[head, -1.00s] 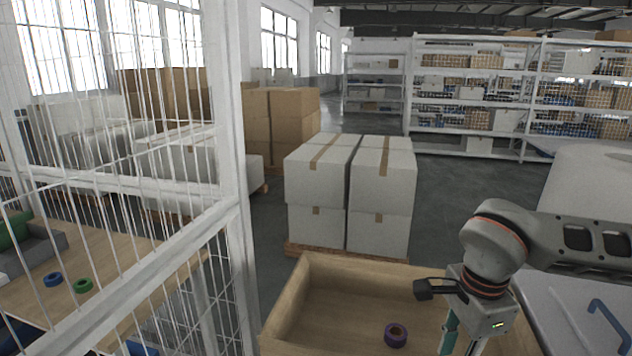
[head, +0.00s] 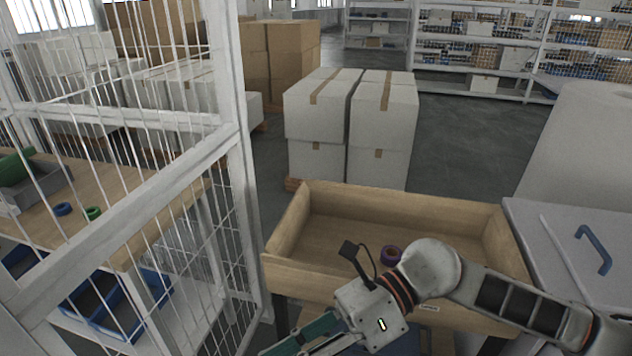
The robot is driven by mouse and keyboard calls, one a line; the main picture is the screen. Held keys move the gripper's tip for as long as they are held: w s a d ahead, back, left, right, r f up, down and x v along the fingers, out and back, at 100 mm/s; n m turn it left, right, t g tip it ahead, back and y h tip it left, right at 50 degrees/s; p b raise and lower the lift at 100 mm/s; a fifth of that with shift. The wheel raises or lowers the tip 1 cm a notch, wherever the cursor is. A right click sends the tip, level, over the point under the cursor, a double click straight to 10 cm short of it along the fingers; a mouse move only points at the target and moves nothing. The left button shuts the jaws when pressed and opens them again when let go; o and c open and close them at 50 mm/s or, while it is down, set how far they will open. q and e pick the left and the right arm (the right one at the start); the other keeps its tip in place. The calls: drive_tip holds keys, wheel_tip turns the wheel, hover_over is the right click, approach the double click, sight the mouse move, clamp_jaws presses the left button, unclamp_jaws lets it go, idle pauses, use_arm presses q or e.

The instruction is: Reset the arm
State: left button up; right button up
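My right arm comes in from the lower right and reaches left across the front of a wooden box. Its gripper (head: 300,338) points down and left at the bottom edge, in front of the box's near wall. The fingers are partly cut off by the frame, so I cannot tell whether they are open or shut. My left arm and gripper do not show. A purple ring (head: 391,255) lies on the floor of the wooden box (head: 330,273), just behind my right wrist and apart from the fingers.
A white mesh fence (head: 228,90) stands at left, with a wooden table (head: 120,195) behind it bearing a blue ring (head: 63,209) and a green ring (head: 93,213). Stacked white cartons (head: 318,105) stand behind the box. A grey cabinet (head: 560,235) with a blue handle is at right.

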drive_tip(key=w+a+r+m+t+y+b, duration=0.1)
drive_tip(key=w+r+m+t+y, duration=0.1)
drive_tip(key=w+m+t+y, duration=0.3)
drive_tip(key=w+a+r+m+t+y, duration=0.1)
drive_tip(key=r+m+y, duration=0.2)
drive_tip(key=m, duration=0.4)
drive_tip(key=w+d+f+m+t, duration=0.3)
drive_tip(key=w+m+t, duration=0.3)
drive_tip(key=m+t, duration=0.35)
drive_tip(key=w+d+f+m+t+h+b, duration=0.1)
drive_tip(key=w+d+f+m+t+h, duration=0.15)
drive_tip(key=d+f+m+h, duration=0.5)
drive_tip(key=w+d+f+m+t+h+b, duration=0.15)
drive_tip(key=d+f+m+t+h, duration=0.25)
drive_tip(key=f+m, duration=0.55)
drive_tip(key=s+d+f+m+g+h, duration=0.2)
drive_tip(key=s+d+f+m, duration=0.1)
drive_tip(key=f, duration=0.5)
drive_tip(key=s+d+f+m+g+h, duration=0.1)
drive_tip(key=s+d+f+m+h, duration=0.2)
drive_tip(key=s+d+f, duration=0.2)
drive_tip(key=s+d+f+m+g+h, duration=0.2)
drive_tip(key=s+f, duration=0.4)
drive_tip(key=f, duration=0.6)
drive_tip(key=shift+s+d+m+g, duration=0.15)
drive_tip(key=shift+d+m+g, duration=0.15)
drive_tip(key=shift+d+m, duration=0.65)
drive_tip(key=shift+s+d+n, duration=0.1)
drive_tip(key=shift+d+n, duration=0.2)
drive_tip(key=shift+d, duration=0.1)
